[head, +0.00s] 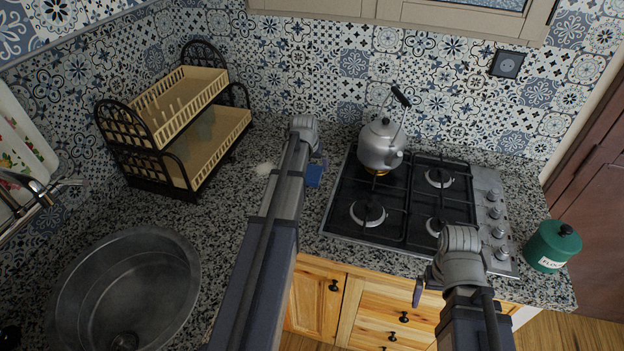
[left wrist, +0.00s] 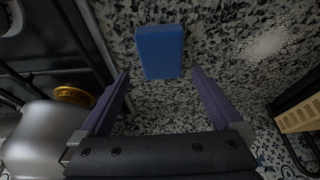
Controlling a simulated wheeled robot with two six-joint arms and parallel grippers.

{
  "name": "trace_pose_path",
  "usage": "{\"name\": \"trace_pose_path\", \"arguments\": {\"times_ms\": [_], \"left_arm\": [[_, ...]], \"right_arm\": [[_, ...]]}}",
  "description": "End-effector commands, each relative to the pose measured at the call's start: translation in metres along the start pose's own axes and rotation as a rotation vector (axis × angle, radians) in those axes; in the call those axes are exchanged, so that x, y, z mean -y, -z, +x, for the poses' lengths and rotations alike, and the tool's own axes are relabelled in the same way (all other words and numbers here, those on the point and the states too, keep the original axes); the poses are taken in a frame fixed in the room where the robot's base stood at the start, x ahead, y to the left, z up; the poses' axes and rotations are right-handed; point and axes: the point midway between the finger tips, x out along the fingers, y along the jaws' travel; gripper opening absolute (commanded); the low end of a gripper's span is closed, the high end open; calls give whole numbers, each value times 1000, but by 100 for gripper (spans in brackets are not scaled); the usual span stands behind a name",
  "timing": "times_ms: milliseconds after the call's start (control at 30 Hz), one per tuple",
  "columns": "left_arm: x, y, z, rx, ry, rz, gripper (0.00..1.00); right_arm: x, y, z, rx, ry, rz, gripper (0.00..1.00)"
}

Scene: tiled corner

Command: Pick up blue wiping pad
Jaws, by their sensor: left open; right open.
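The blue wiping pad (head: 314,175) lies on the speckled granite counter, left of the hob and partly hidden by my left arm in the head view. In the left wrist view the whole pad (left wrist: 160,48) shows as a flat blue rectangle. My left gripper (left wrist: 160,71) is open, its two fingertips apart on either side of the pad's near end; contact cannot be seen. In the head view my left gripper (head: 318,158) is mostly hidden behind its own wrist. My right gripper (head: 419,291) is open and empty, in front of the hob's lower right part.
A black gas hob (head: 347,216) bears a grey kettle (head: 379,147). A dish rack (head: 160,160) stands at the back left, above a round sink (head: 70,290). A pale powdery patch (head: 265,168) lies left of the pad. A green flour tin (head: 551,247) stands at right.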

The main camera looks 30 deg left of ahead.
Motion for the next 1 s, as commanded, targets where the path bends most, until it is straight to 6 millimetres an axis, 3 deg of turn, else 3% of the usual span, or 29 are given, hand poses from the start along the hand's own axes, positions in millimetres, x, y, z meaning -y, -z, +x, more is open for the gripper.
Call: {"name": "trace_pose_path", "arguments": {"times_ms": [167,600,1000], "left_arm": [[0,-1,4,0,0,0,100],[3,-5,52,0,0,0,100],[3,-4,51,0,0,0,100]], "right_arm": [[0,0,4,0,0,0,100],[5,3,49,0,0,0,100],[5,3,48,0,0,0,100]]}}
